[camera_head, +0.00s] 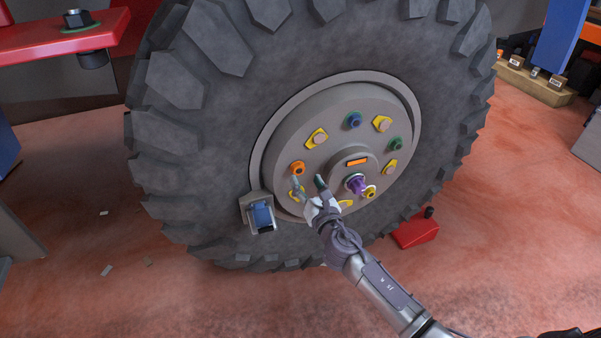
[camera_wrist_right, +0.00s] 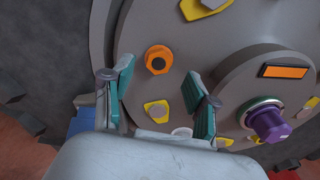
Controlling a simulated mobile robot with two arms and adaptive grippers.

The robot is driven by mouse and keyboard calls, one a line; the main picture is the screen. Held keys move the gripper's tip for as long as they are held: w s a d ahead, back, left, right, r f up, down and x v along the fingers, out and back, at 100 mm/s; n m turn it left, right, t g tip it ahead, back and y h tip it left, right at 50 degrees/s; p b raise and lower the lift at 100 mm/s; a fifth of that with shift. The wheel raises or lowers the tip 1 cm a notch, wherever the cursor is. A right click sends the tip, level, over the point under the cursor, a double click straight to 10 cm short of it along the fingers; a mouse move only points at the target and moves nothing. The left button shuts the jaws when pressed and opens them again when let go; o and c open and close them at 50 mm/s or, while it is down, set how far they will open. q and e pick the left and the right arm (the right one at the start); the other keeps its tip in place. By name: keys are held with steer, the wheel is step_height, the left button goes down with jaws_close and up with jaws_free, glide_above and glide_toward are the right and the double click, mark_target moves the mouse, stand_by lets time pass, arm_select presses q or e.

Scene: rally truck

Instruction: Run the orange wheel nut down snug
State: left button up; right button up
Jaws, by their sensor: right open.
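The orange wheel nut (camera_head: 297,168) sits on the left side of the grey wheel hub (camera_head: 325,115) of the large tyre (camera_head: 205,150). In the right wrist view the orange nut (camera_wrist_right: 158,59) shows its dark centre hole, just beyond and between the fingertips. My right gripper (camera_head: 308,182) is open and empty in front of the hub, with its fingers pointing toward the nut. In the right wrist view its two teal-padded fingers (camera_wrist_right: 162,85) are spread apart, and no contact with the nut shows. My left gripper is out of view.
The hub also carries a blue nut (camera_head: 353,120), a green nut (camera_head: 394,144), a purple part (camera_head: 356,183) and several yellow pieces. A blue-and-grey block (camera_head: 261,216) sits at the rim's lower left. A red chock (camera_head: 416,231) lies on the floor.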

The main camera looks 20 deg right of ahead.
mark_target(300, 170)
steer(key=w, duration=0.4)
steer(key=shift+w+b, duration=0.15)
steer(key=shift+b, duration=0.2)
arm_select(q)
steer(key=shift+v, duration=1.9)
arm_select(e)
steer(key=shift+w+a, duration=0.1)
steer(key=shift+w, duration=0.4)
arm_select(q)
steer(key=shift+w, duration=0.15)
arm_select(e)
steer(key=c, duration=0.9)
steer(key=shift+c, duration=0.3)
steer(key=shift+m, duration=0.3)
